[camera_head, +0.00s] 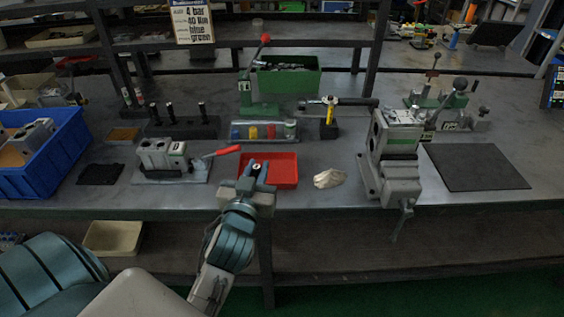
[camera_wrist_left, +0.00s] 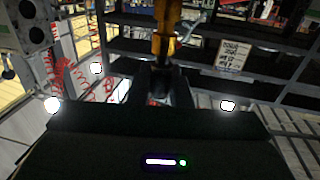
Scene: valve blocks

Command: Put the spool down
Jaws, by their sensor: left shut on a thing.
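My left gripper (camera_head: 256,168) is over the left part of the red tray (camera_head: 286,170), with its fingers pointing away from me. It is shut on a small dark piece, the spool (camera_head: 257,167), of which only a little shows between the fingertips. In the left wrist view the fingers (camera_wrist_left: 163,85) are dark, and the held piece is hard to make out between them. An amber upright shape (camera_wrist_left: 164,32) shows above them; I cannot tell if it is part of the spool. My right gripper is not in view.
A valve block with a red lever (camera_head: 165,157) stands left of the tray. A crumpled cloth (camera_head: 329,178) and a grey vise (camera_head: 393,160) are to the right. A rack of coloured pieces (camera_head: 264,131) stands behind. The dark mat (camera_head: 480,167) is clear.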

